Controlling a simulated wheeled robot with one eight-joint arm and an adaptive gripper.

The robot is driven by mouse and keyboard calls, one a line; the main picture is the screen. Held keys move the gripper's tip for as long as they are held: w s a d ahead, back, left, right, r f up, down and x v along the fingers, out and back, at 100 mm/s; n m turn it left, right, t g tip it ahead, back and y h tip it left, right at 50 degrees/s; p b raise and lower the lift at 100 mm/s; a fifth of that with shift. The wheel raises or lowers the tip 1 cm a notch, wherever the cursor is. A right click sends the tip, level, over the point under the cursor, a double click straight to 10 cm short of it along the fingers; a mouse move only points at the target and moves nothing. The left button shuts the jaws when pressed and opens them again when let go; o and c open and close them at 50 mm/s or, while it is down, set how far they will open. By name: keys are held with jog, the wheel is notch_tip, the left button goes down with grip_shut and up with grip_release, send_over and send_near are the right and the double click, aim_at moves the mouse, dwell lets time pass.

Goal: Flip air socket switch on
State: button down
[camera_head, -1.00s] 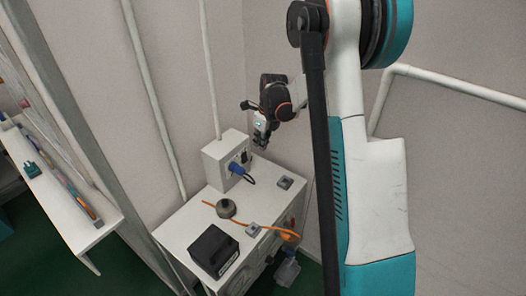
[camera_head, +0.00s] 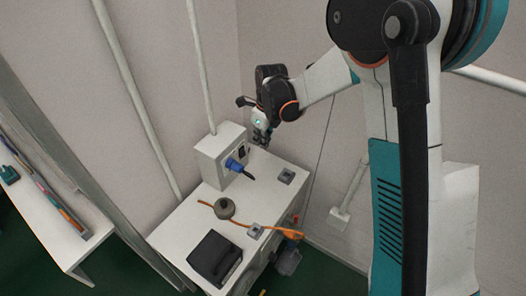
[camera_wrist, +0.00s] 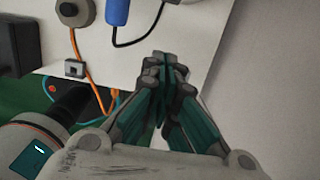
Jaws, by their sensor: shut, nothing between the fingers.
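A white socket box (camera_head: 220,157) stands at the back of the white cabinet top, against the wall. A blue plug (camera_head: 234,165) sits in its front face, with a dark switch (camera_head: 242,150) beside it, too small to tell its position. My gripper (camera_head: 260,140) is just right of the box, in front of it and apart from it as far as I can tell. In the wrist view my gripper (camera_wrist: 165,62) is shut and empty, its fingertips together over the cabinet top. The blue plug (camera_wrist: 117,12) and its black cable show to the left of the fingers; the switch is not visible there.
On the cabinet top (camera_head: 178,228) lie a black box (camera_head: 214,258), a round grey-brown knob (camera_head: 224,208), an orange cable (camera_head: 270,229) and two small grey blocks (camera_head: 286,176). A white shelf with tools (camera_head: 60,235) stands at the left. A conduit rises from the socket box.

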aim_at(243, 152)
jog(key=w+a+f+b, duration=0.3)
jog(key=a+f+b, duration=0.1)
jog(key=f, duration=0.6)
jog(key=shift+f+b, duration=0.2)
jog(key=shift+b, duration=0.2)
jog(key=shift+w+a, duration=0.1)
